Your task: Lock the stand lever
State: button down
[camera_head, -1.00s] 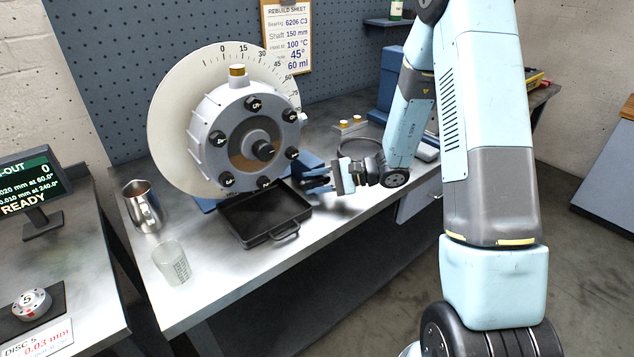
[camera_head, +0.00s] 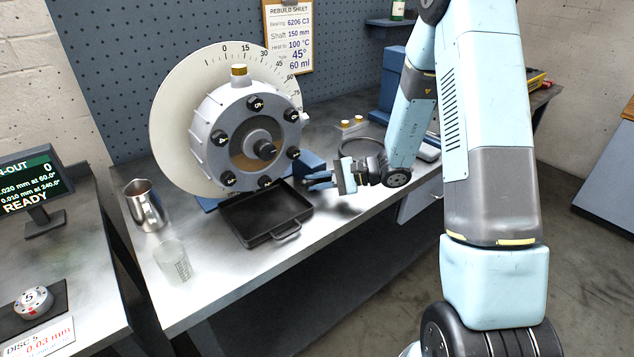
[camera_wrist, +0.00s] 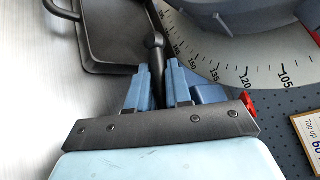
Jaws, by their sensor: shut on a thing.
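The stand lever (camera_wrist: 154,50) is a dark rod with a rounded black end. In the wrist view it runs between the blue fingers of my gripper (camera_wrist: 158,82), which is shut on it. In the head view my gripper (camera_head: 318,181) is low at the right of the rotor housing, beside the blue stand (camera_head: 308,162); the lever is not clear there. The grey housing (camera_head: 230,110) with its numbered black knobs stands in front of a pale dial disc (camera_head: 172,125). The lever's lower part is hidden by the fingers.
A black drip tray (camera_head: 240,227) lies just left of my gripper, below the housing. A steel jug (camera_head: 145,205) and a clear beaker (camera_head: 172,262) stand further left. A small red part (camera_wrist: 248,103) shows beside my gripper. The bench front is mostly bare.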

jog(key=shift+w+d+r+m+y, duration=0.2)
jog(key=shift+r+m+y, duration=0.15)
jog(key=shift+m+y, duration=0.5)
jog(key=shift+w+d+r+m+y, duration=0.1)
jog(key=shift+r+m+y, duration=0.2)
jog(key=shift+m+y, duration=0.35)
jog(key=shift+w+d+r+m+y, duration=0.1)
jog(key=shift+r+m+y, duration=0.2)
jog(key=shift+y, duration=0.5)
jog(key=c, duration=1.2)
grip_release()
jog(key=shift+o, duration=0.2)
jog(key=shift+s+d+f, duration=0.1)
jog(key=shift+d+f, duration=0.15)
jog(key=shift+d, duration=1)
jog(key=shift+s+d+f, duration=0.15)
jog(key=shift+d+f, duration=0.15)
jog(key=shift+d, duration=0.95)
jog(key=shift+s+d+f, duration=0.1)
jog(key=shift+d+f, duration=0.15)
jog(key=shift+d, duration=1)
